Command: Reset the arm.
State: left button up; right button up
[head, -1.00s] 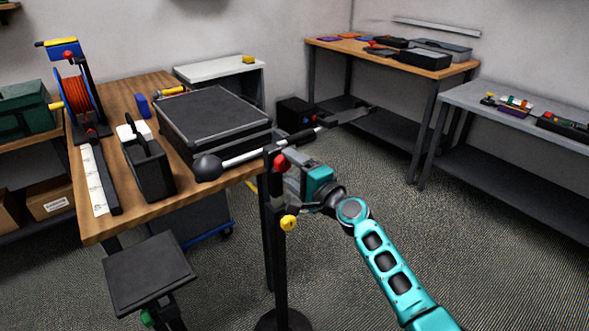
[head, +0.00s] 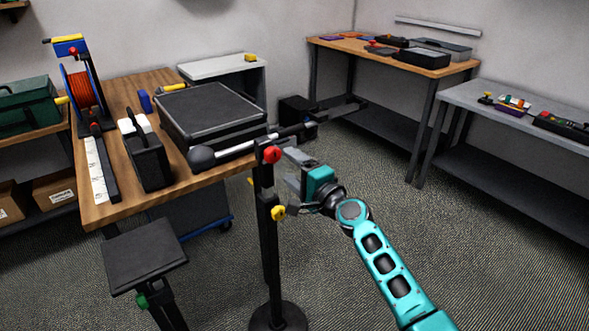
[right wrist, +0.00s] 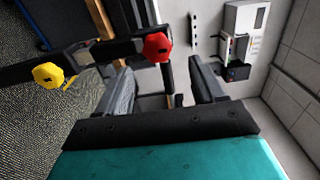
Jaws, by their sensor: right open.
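A dark stand (head: 265,230) with a round base stands on the floor at the table's front right corner. My left gripper is not in view.
A wooden table (head: 120,195) holds a black case (head: 210,115), a cable reel (head: 78,85) and a black holder (head: 146,158). A small black platform (head: 145,255) stands in front. Benches (head: 430,72) line the right side; open carpet lies between.

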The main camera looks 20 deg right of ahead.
jog(key=s+f+n+g+h, duration=0.1)
jog(key=s+f+n, duration=0.4)
jog(key=s, duration=0.5)
jog(key=s+f+n+g+h, duration=0.1)
jog(key=s+f+n+g, duration=0.2)
jog(key=s+f+n, duration=0.3)
jog(key=s+f+n+g+h, duration=0.2)
jog(key=s+f+n, duration=0.3)
jog(key=s+f, duration=0.4)
jog(key=s, duration=0.7)
jog(key=shift+d+f+n, duration=0.25)
jog(key=shift+f+n, duration=0.05)
jog(key=shift+n, duration=0.1)
